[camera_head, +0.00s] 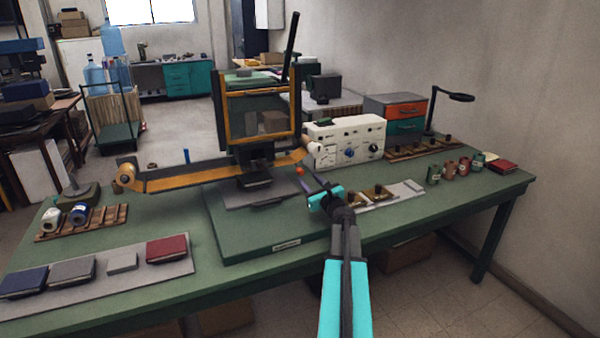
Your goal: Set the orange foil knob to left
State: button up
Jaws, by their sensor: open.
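My gripper (314,181) is open and empty, reaching over the bench in front of the box and right of the press. I see no contact with any knob. My cyan arm hides part of the bench behind it.
The foil press (259,112) with its orange frame stands left of the box. Its foil arm (190,178) extends left. A pale tray (395,194) with brass pieces lies right of my gripper. Several jars stand at the right. The front centre of the bench is clear.

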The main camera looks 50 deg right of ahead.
aim_at(302, 173)
jog(key=shift+p+x, duration=0.8)
jog(key=shift+x, duration=3.4)
jog(key=shift+a, duration=0.1)
grip_shut()
